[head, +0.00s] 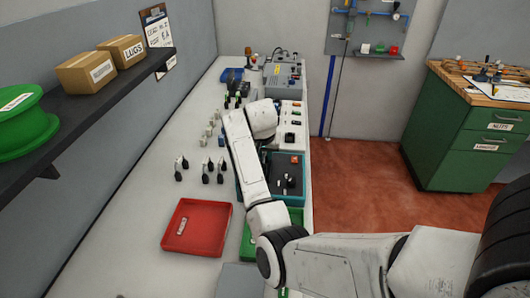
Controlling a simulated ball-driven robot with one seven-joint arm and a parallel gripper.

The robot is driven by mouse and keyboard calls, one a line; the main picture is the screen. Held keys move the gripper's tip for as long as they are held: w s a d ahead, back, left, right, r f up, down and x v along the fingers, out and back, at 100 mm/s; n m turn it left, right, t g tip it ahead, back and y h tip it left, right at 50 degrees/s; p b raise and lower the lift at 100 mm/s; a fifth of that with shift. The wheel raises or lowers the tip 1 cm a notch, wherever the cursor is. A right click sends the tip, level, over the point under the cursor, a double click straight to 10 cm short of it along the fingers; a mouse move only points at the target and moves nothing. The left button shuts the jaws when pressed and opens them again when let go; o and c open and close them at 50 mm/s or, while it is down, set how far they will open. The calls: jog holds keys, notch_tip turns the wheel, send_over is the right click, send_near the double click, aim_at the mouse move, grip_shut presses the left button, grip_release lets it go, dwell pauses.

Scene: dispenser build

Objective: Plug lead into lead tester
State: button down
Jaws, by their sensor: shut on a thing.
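My white arm reaches from the lower right over the bench, and its wrist ends above the bench's right side. My gripper is hidden behind or below the wrist, so its fingers and anything in them do not show. White units with dark fronts (291,112) stand along the right edge, just beyond the wrist. I cannot pick out the lead.
A red tray (197,228) lies at the front of the white bench (135,215). A teal-rimmed tray (301,190) with small black parts sits beside my forearm, and a green tray (296,217) is partly hidden. Several small upright parts (205,170) stand left of the forearm. A dark shelf (85,90) overhangs the left.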

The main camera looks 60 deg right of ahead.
jog(key=shift+f, duration=0.95)
dwell(2.6)
jog(key=c, duration=0.5)
grip_release()
jog(key=shift+r, duration=0.1)
jog(key=shift+r+p, duration=1.2)
jog(key=shift+p, duration=0.15)
jog(key=shift+r, duration=2.2)
jog(key=shift+s, duration=0.1)
